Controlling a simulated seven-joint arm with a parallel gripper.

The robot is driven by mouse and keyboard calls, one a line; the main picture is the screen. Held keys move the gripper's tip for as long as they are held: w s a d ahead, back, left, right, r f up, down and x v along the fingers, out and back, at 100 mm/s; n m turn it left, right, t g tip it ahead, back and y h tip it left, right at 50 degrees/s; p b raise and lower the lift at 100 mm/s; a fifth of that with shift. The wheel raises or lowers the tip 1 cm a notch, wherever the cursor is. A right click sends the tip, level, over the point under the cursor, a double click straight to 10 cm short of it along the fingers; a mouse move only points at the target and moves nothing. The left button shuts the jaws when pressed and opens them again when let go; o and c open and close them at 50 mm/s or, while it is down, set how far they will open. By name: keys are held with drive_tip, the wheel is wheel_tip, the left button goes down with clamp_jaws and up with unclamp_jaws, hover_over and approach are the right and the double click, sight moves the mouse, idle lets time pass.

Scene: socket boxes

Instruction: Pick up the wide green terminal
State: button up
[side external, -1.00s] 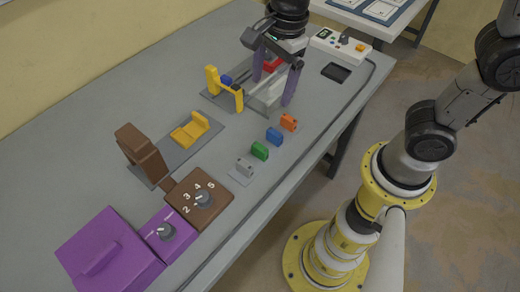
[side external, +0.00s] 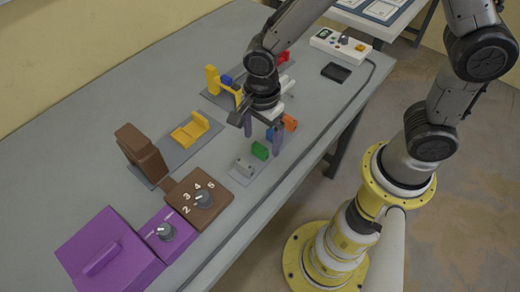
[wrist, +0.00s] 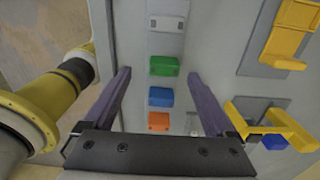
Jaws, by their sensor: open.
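The green terminal (side external: 260,150) is a small block on the table, in a row between a grey block and a blue terminal. It also shows in the wrist view (wrist: 164,66), near the top middle and ahead of the fingertips. My gripper (side external: 262,136) is open and empty, with purple fingers pointing down above the row. In the wrist view its fingers (wrist: 160,72) lie on either side of the row, and the green terminal appears between their tips. The blue terminal (wrist: 161,97) and orange terminal (wrist: 159,121) sit nearer the palm. I cannot tell the exact height.
The grey block (side external: 243,166) lies just before the green one. A yellow holder (side external: 190,131), brown lever box (side external: 203,201) and purple box (side external: 108,255) stand to the left. A yellow clamp (side external: 213,80) stands behind my gripper. The table's front strip is clear.

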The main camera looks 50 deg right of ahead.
sight(260, 147)
drive_tip(key=shift+w+d+f, duration=0.1)
drive_tip(key=shift+w+f, duration=0.05)
drive_tip(key=shift+f, duration=1.05)
drive_tip(key=shift+w+f, duration=0.15)
drive_tip(key=shift+f, duration=1)
clamp_jaws()
drive_tip(key=shift+r, duration=0.1)
